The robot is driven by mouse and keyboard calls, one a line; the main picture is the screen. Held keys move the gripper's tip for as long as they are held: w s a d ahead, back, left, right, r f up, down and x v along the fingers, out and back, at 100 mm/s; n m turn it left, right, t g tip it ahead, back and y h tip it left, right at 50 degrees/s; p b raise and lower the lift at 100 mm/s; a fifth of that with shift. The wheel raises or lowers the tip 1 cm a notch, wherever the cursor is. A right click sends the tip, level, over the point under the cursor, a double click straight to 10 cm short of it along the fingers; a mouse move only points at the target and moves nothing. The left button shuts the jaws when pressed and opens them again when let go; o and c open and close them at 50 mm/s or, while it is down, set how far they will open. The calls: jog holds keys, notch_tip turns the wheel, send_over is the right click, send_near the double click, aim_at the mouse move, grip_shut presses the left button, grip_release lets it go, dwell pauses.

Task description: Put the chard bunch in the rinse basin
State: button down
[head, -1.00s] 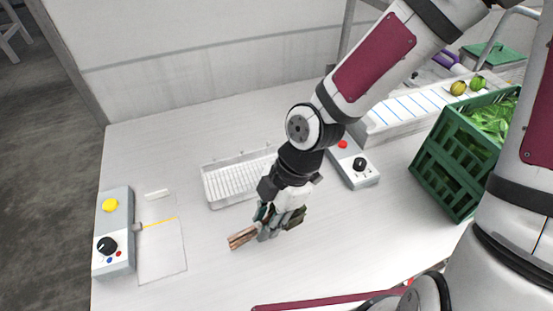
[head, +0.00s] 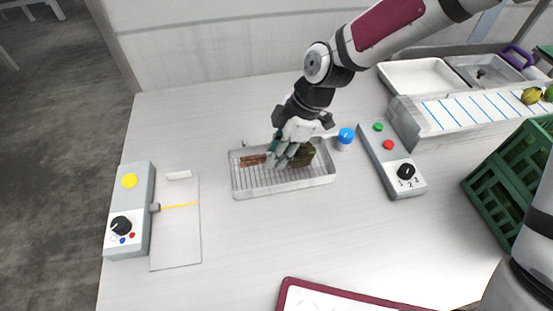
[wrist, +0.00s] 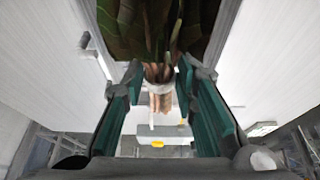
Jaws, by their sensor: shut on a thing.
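My gripper (head: 284,156) is shut on the chard bunch (head: 304,156), with dark green leaves on the right and reddish-brown stems on the left. In the head view the bunch shows over the wire-racked tray (head: 284,190); I cannot tell whether it touches the rack. In the wrist view the leaves (wrist: 150,25) fill the top, and the pale-banded stems (wrist: 160,98) pass between the two teal fingers. At the back right are a white basin (head: 410,82) and a grey sink-like basin (head: 488,70); I cannot tell which is the rinse basin.
A control box with a dial (head: 392,160) and a blue-capped item (head: 346,137) stand right of the rack. A blue-striped board (head: 470,110) and a green crate (head: 508,175) are further right. A yellow-button box (head: 130,210) is at left.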

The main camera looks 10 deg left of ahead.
jog(key=shift+f, duration=1.6)
jog(key=shift+f, duration=0.1)
jog(key=c, duration=1.3)
grip_release()
jog(key=v, duration=1.2)
jog(key=shift+p, duration=0.4)
jog(key=shift+d, duration=0.1)
